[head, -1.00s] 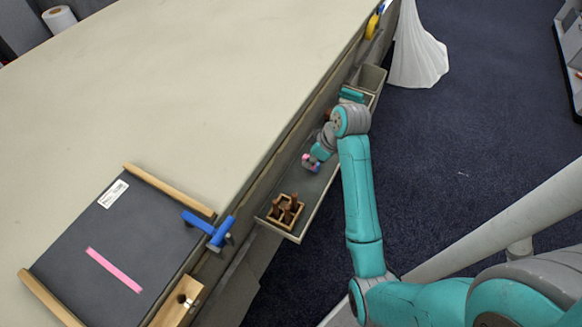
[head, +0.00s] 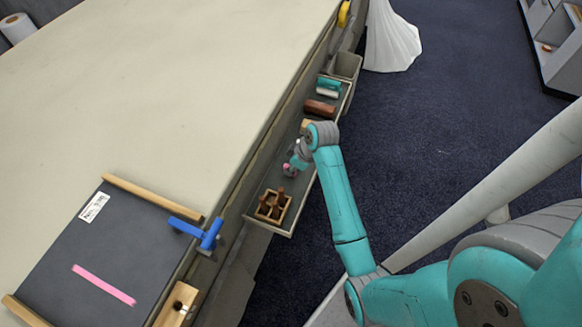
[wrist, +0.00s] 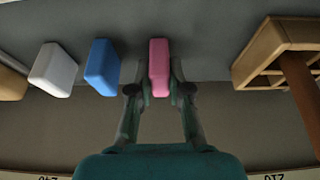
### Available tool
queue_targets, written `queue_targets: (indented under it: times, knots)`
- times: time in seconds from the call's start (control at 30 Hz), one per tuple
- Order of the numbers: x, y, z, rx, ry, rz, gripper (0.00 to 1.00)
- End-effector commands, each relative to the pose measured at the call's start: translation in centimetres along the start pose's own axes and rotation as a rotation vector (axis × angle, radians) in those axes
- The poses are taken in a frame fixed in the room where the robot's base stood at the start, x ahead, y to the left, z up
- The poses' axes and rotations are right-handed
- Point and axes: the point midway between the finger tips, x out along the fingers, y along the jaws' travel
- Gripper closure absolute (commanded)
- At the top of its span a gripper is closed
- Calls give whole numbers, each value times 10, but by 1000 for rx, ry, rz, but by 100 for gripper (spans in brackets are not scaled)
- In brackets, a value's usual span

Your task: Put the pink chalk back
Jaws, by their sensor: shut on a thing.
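The pink chalk (wrist: 159,68) is a short pink block between the two fingertips of my gripper (wrist: 159,90) in the wrist view. My gripper is shut on it. In the head view my gripper (head: 292,170) is over the grey tray (head: 258,196) along the table's side, with a bit of pink chalk (head: 287,168) showing at its tip. A blue chalk (wrist: 102,66) and a white chalk (wrist: 54,70) stand to the left of the pink one in the wrist view. I cannot tell whether the pink chalk touches the tray.
A wooden holder with brown pegs (head: 272,205) stands at the tray's near end; it also shows in the wrist view (wrist: 262,58). Brown and teal rolls lie farther along the tray. A dark board with a pink strip (head: 104,285) and a blue clamp (head: 207,234) are on the table.

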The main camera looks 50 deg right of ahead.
Motion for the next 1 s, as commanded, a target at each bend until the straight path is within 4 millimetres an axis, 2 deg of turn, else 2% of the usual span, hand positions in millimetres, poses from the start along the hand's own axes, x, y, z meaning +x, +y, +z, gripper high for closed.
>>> queue_targets:
  times: [0.3,0.33,0.4,0.77,0.87,1.0]
  knots:
    - [2,0,1,0,1,0,100]
    - [2,0,0,0,1,1,75]
    - [2,0,0,0,1,1,57]
    - [-1,0,-1,0,1,1,57]
    - [-10,1,-1,0,3,3,57]
    - [-34,1,-1,0,3,4,57]
